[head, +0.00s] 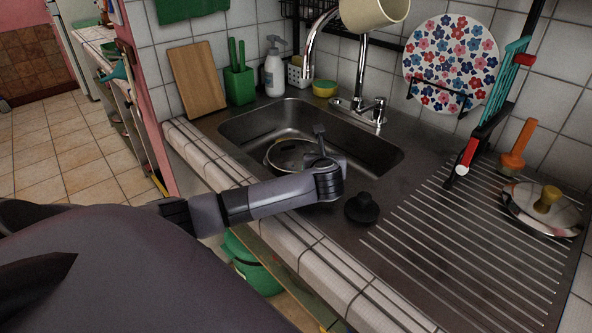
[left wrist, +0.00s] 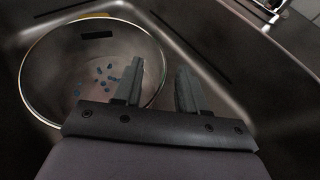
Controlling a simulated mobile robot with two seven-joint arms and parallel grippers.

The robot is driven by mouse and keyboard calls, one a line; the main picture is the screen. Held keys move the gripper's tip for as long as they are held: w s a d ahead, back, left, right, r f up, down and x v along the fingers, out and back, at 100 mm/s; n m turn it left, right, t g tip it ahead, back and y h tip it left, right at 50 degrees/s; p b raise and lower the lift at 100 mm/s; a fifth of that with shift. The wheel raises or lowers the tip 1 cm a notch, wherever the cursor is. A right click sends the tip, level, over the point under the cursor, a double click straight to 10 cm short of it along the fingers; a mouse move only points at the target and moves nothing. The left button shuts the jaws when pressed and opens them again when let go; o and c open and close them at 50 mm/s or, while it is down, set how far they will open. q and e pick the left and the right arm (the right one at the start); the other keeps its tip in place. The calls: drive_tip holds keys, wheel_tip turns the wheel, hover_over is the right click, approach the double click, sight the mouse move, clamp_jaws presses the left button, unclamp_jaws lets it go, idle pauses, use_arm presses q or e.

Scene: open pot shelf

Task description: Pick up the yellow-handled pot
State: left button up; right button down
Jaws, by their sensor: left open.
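In the left wrist view the vessel (left wrist: 72,75) shows a thin bright rim, a dark rectangular mark and several blue specks. My left gripper (head: 321,146) is over the sink at the vessel's right side. In the left wrist view the gripper (left wrist: 157,78) is open and empty, and the rim passes between its fingers in the picture; contact cannot be told. A metal lid (head: 525,213) with a yellow knob (head: 547,198) rests on the drainboard at right. My right gripper is out of view.
The sink's (head: 385,158) walls surround the vessel, and a chrome faucet (head: 378,112) stands behind. A black stopper (head: 362,208) sits on the front edge. Red and teal utensils (head: 473,145) hang above the ribbed drainboard (head: 455,250), whose middle is clear. A flowered plate (head: 450,60) stands behind.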

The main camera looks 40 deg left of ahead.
use_arm(q)
clamp_jaws()
drive_tip(key=shift+s+d+f, duration=0.1)
drive_tip(key=shift+s+f, duration=0.05)
drive_tip(key=shift+f, duration=0.2)
idle(0.9)
drive_tip(key=shift+r, duration=0.15)
